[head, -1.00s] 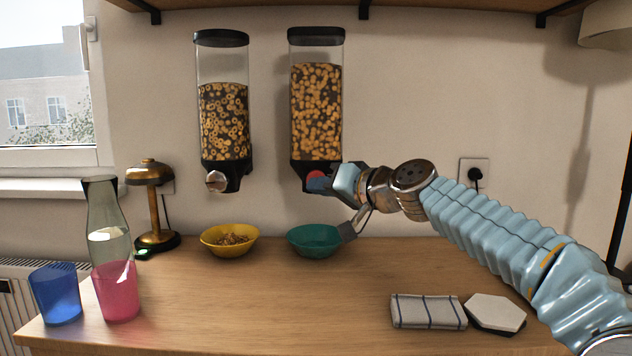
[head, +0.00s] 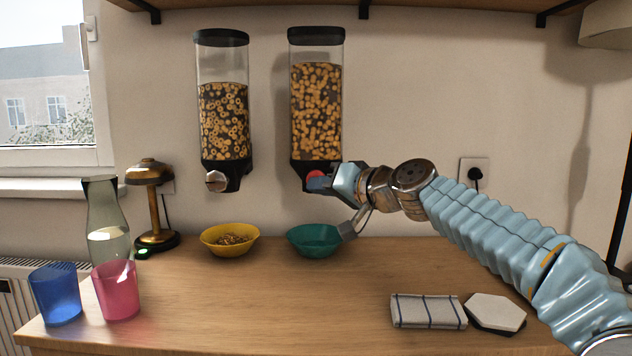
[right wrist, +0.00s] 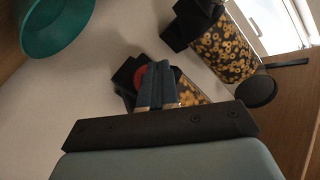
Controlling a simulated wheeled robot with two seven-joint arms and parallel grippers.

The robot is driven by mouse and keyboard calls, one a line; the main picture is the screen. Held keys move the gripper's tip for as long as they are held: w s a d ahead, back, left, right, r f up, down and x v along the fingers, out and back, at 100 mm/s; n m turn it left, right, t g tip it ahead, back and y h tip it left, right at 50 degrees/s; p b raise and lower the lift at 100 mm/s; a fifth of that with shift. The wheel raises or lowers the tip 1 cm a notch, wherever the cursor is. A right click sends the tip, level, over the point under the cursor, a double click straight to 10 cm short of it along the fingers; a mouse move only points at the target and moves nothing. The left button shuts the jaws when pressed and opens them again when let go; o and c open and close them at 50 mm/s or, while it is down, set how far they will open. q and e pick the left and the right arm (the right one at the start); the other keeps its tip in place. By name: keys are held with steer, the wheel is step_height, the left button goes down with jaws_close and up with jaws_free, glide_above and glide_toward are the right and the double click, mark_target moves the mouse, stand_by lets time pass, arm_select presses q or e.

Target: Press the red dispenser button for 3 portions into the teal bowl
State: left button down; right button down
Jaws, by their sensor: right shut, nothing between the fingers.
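The red dispenser button (head: 316,177) is on the front of the right-hand cereal dispenser (head: 317,110), low on its black base. My right gripper (head: 318,185) is shut and empty, with its fingertips at the button, partly covering it. In the right wrist view the shut fingers (right wrist: 158,86) overlap the red button (right wrist: 139,78); whether they touch it I cannot tell. The teal bowl (head: 314,241) stands on the counter below this dispenser and looks empty inside as far as it shows. It also appears in the right wrist view (right wrist: 60,30). My left gripper is not in view.
A second dispenser (head: 224,110) with a pale knob hangs to the left, above a yellow bowl (head: 230,241) holding cereal. A brass lamp (head: 150,190), carafe (head: 107,220), blue cup (head: 56,294) and pink cup (head: 117,292) stand left. A folded cloth (head: 428,311) lies front right.

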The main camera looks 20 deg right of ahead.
steer(key=shift+w, duration=0.15)
stand_by(0.7)
steer(key=shift+w+d, duration=0.15)
steer(key=shift+w, duration=0.1)
steer(key=shift+w+d, duration=0.2)
steer(key=shift+w, duration=0.45)
stand_by(0.8)
steer(key=shift+s, duration=0.1)
steer(key=shift+s+a+b, duration=0.3)
steer(key=shift+s, duration=0.65)
steer(key=shift+s+a+b, duration=0.2)
steer(key=shift+s+a, duration=0.05)
steer(key=shift+s, duration=0.55)
steer(key=shift+s+a+b, duration=0.2)
steer(key=shift+s+b, duration=0.05)
steer(key=shift+s, duration=0.55)
steer(key=shift+s+a+b, duration=0.2)
steer(key=shift+s+a, duration=0.05)
steer(key=shift+s, duration=0.55)
